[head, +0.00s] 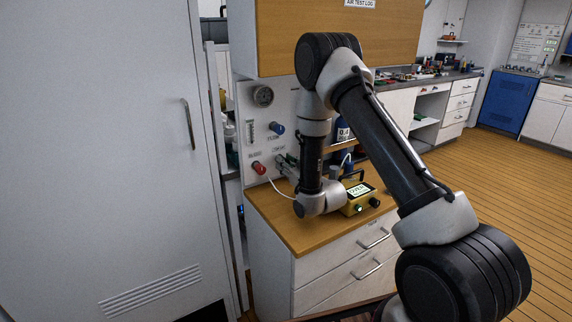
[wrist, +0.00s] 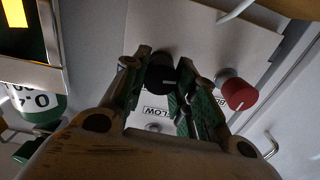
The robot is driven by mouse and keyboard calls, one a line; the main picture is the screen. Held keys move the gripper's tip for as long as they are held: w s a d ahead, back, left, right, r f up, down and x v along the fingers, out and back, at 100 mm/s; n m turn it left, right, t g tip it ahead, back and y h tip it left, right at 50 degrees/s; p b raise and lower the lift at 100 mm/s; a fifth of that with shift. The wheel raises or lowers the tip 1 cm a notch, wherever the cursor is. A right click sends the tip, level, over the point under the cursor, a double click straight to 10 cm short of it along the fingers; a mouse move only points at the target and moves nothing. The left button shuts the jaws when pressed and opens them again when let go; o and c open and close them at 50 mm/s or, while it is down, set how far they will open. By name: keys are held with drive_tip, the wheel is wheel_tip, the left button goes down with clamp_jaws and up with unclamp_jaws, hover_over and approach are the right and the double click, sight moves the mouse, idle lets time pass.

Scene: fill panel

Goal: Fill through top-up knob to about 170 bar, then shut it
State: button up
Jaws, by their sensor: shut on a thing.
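My gripper (wrist: 164,92) has its two green-padded fingers closed around a black knob (wrist: 161,70) on the pale panel in the wrist view. A white pointer line shows on the knob. In the head view my gripper (head: 286,164) is at the panel's lower part, and my arm hides that knob. A round gauge (head: 263,96) sits at the panel's upper left; its needle is too small to read. The yellow meter (head: 354,203) on the counter has a lit display (head: 358,190) whose digits I cannot read surely.
A red knob (wrist: 237,92) is just right of my fingers; it also shows in the head view (head: 258,168). A blue knob (head: 277,128) is higher up. A white hose (head: 283,190) crosses below the panel. A tall cabinet door (head: 110,130) stands left.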

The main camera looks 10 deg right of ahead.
drive_tip(key=m, duration=0.5)
drive_tip(key=shift+d, duration=0.1)
drive_tip(key=m, duration=0.5)
drive_tip(key=shift+f, duration=0.1)
drive_tip(key=m, duration=0.5)
drive_tip(key=shift+d+f, duration=0.1)
drive_tip(key=shift+f+m, duration=0.1)
drive_tip(key=shift+m, duration=2.3)
drive_tip(key=o, duration=1.1)
drive_tip(key=shift+c, duration=0.2)
drive_tip(key=v, duration=1.2)
